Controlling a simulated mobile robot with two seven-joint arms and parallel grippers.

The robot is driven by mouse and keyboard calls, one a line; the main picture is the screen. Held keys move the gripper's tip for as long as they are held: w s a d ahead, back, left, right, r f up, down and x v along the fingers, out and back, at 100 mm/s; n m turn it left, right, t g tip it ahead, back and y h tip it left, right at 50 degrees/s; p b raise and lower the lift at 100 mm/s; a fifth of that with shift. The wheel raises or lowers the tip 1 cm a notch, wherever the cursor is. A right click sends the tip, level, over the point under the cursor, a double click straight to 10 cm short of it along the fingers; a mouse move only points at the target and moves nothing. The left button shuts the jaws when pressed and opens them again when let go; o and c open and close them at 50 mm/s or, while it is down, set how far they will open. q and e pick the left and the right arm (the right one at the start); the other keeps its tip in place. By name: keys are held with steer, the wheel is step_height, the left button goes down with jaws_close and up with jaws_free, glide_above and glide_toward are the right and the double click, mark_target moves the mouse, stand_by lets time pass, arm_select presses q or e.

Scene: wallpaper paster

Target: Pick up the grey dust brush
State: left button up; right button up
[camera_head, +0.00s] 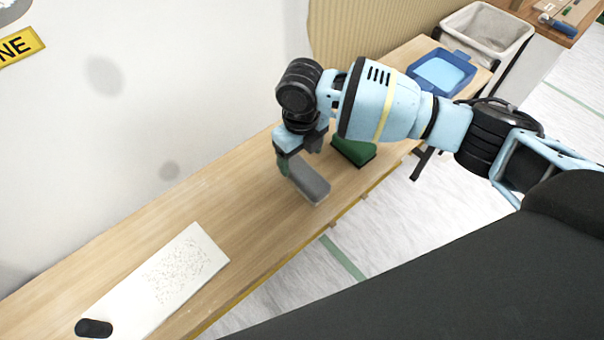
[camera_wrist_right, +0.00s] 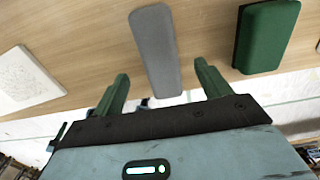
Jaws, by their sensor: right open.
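The grey dust brush (camera_head: 309,184) lies on the wooden table in the head view, a long grey block with rounded ends. It also shows in the right wrist view (camera_wrist_right: 155,50), ahead of and between the two green fingers. My right gripper (camera_head: 297,164) is above the brush at its far end in the head view. In the right wrist view the gripper (camera_wrist_right: 160,88) is open, one finger to each side of the brush's line, and nothing is held. Whether a finger touches the brush cannot be told. My left gripper is not in view.
A green block (camera_head: 353,151) lies close beyond the brush on the wooden table (camera_head: 215,215). A white speckled sheet (camera_head: 165,280) with a black roll (camera_head: 94,328) lies at the near left. A blue tray (camera_head: 412,72) and a pale bin (camera_head: 487,30) are at the far end.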

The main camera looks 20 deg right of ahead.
mark_target(303, 170)
steer(key=shift+f, duration=0.6)
steer(key=shift+s+d+f+b, duration=0.15)
steer(key=shift+f+b, duration=0.1)
steer(key=shift+f, duration=1.05)
steer(key=shift+s+a+f+b, duration=0.1)
steer(key=shift+s+f+b, duration=0.1)
steer(key=shift+f, duration=1.1)
steer(key=shift+w, duration=0.1)
steer(key=c, duration=1.2)
